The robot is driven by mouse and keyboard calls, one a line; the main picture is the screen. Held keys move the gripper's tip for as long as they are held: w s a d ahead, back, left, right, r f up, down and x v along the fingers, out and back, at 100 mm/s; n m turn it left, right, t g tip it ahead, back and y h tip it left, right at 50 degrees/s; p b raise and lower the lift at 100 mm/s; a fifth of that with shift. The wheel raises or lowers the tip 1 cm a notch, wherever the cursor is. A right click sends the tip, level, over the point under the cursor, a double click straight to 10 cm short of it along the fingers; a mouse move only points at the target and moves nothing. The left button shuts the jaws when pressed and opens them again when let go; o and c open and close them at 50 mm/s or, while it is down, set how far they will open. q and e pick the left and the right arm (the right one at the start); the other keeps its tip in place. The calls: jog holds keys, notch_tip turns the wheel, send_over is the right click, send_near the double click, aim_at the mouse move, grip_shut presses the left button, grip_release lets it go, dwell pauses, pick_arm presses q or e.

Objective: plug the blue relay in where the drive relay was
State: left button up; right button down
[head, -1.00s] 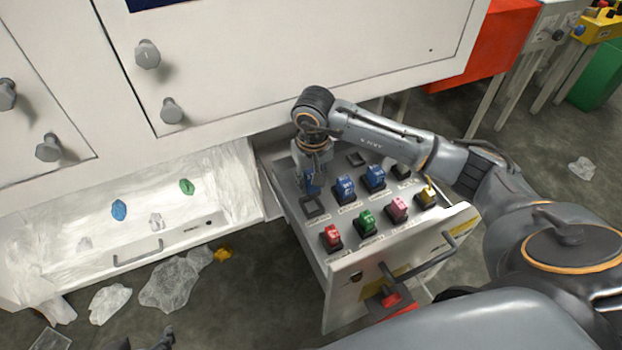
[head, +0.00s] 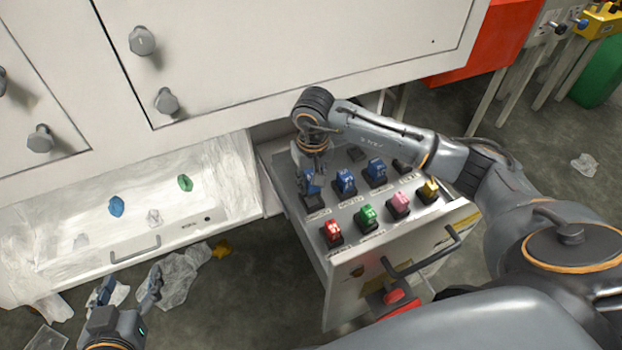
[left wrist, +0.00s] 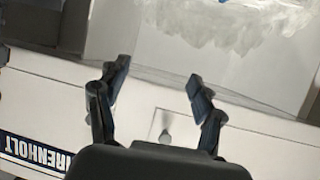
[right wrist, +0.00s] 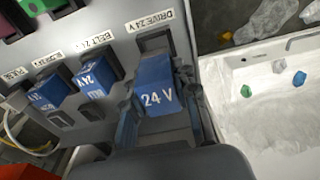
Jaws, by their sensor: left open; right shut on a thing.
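The blue relay (right wrist: 157,88), marked 24 V, is between the fingers of my right gripper (right wrist: 160,125), which is shut on it. In the right wrist view it is at the dark socket (right wrist: 156,42) labelled DRIVE 24 V, with part of the socket showing. I cannot tell whether it is fully seated. In the head view the relay (head: 313,184) is at the left end of the relay panel, below my right gripper (head: 312,172). My left gripper (head: 129,288) is open and empty, low at the left; its spread fingers show in the left wrist view (left wrist: 158,85).
The panel's drawer (head: 300,235) also bears two more blue relays (head: 345,181) (head: 376,171), and red, green, pink and yellow ones. A plastic-lined tray (head: 85,235) with loose coloured pieces is at left. Crumpled plastic (head: 180,275) lies on the floor.

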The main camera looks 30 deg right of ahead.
jog(key=shift+f+b, duration=0.4)
jog(key=shift+f, duration=0.4)
pick_arm(q)
notch_tip(320, 180, up, 6)
jog(key=w+d+t+h, duration=0.1)
jog(key=w+t, duration=0.1)
jog(key=t, duration=0.1)
jog(key=shift+w+d+t, duration=0.15)
jog(key=shift+d+t, duration=0.1)
jog(key=shift+t, duration=0.15)
jog(key=shift+b, duration=0.3)
jog(key=shift+w+d+r+t, duration=0.1)
jog(key=shift+r+t, duration=0.15)
jog(key=shift+r, duration=0.2)
jog(key=shift+w+d+r+t, duration=0.1)
jog(key=shift+r+t, duration=0.15)
jog(key=shift+r, duration=0.15)
jog(key=shift+s, duration=0.1)
jog(key=shift+r+t+h+b, duration=0.3)
jog(key=shift+r+h, duration=0.1)
jog(key=shift+r, duration=0.25)
